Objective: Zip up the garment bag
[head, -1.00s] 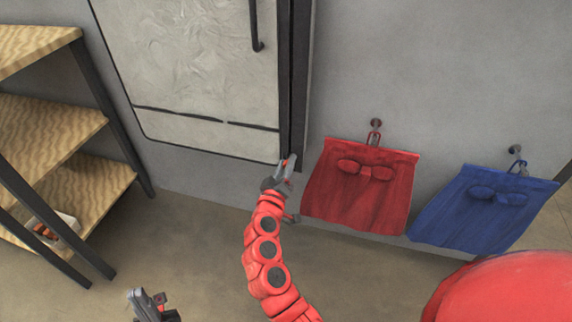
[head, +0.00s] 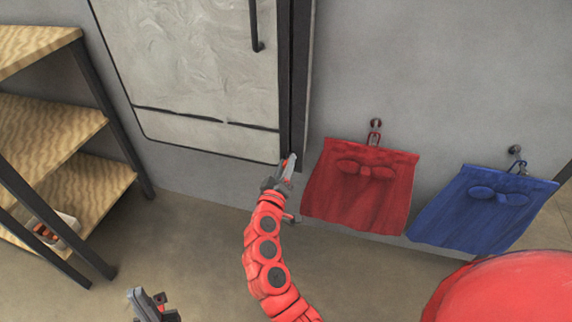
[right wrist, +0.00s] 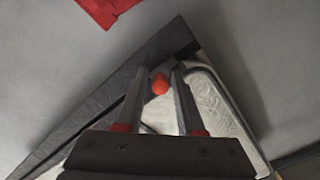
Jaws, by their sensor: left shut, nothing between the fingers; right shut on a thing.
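The garment bag (head: 200,85) hangs against the grey wall, pale and wrinkled with dark edging and a dark strip down its right side. It also shows in the right wrist view (right wrist: 215,105). My right gripper (head: 288,164) is at the bag's lower right corner, at the bottom of the dark strip. In the right wrist view its fingers (right wrist: 168,90) are shut on a small round orange-red pull (right wrist: 160,85). Whether the strip beside it is joined cannot be told. My left gripper (head: 150,300) is shut and empty, low at the bottom edge, well away from the bag.
A wooden shelf unit (head: 50,130) with dark posts stands at the left, a small box (head: 55,230) on its lowest board. A red cloth bag (head: 360,190) and a blue cloth bag (head: 485,210) hang from wall hooks at the right. The floor between is clear.

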